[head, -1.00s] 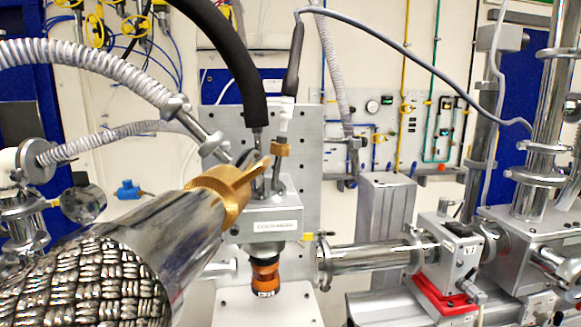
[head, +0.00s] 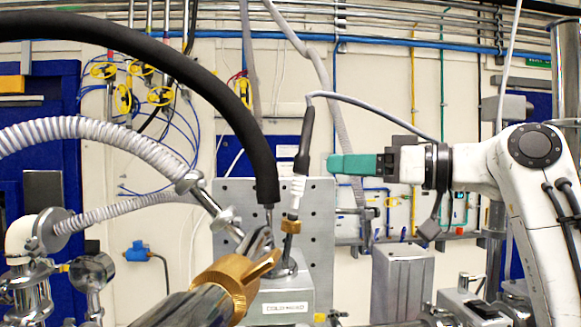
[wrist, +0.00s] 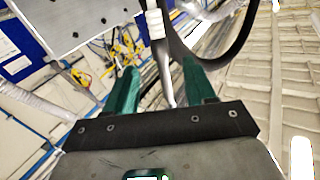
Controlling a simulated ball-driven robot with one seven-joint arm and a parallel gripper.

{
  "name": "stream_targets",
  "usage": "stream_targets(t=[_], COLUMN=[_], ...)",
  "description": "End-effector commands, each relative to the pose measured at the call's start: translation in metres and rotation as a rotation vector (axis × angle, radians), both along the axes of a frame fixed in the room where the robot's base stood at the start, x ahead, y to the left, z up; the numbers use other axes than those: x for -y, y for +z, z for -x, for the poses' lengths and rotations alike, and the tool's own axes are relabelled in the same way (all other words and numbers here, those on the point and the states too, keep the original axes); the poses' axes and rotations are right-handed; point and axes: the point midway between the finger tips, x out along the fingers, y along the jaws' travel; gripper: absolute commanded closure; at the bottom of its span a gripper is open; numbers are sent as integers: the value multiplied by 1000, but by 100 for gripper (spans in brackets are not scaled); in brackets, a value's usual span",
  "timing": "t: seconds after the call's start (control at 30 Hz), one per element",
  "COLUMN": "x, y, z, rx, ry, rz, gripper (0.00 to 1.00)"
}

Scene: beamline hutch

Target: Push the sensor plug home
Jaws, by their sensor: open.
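The sensor plug (head: 297,187) is a white ribbed body with a black boot and a grey cable on top. It stands slightly tilted above a brass collar (head: 291,227) on the cold head (head: 288,303). I cannot tell how deep it sits. My gripper (head: 331,165), with teal fingers, is open and points left, just right of the boot and plug in the head view. In the wrist view the fingers (wrist: 160,67) are apart, and the white plug (wrist: 155,24) shows beyond them, roughly in line with the gap. Nothing is visibly gripped.
A thick black hose (head: 225,95) arches down to the cold head, left of the plug. A brass clamp (head: 235,278) and a white corrugated hose (head: 90,130) are at left. A grey perforated plate (head: 320,215) stands behind. The grey cable passes behind my gripper.

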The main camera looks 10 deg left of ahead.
Motion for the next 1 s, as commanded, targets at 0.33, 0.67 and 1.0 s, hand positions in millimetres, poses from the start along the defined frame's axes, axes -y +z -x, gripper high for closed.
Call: stream_targets(t=[0.33, 0.67, 1.0], x=[-51, -94, -101], y=[3, 0, -1], z=[-15, -30, -32], rx=[-3, -2, -1], ry=[2, 0, -1], rz=[1, 1, 1], gripper=[45, 45, 45])
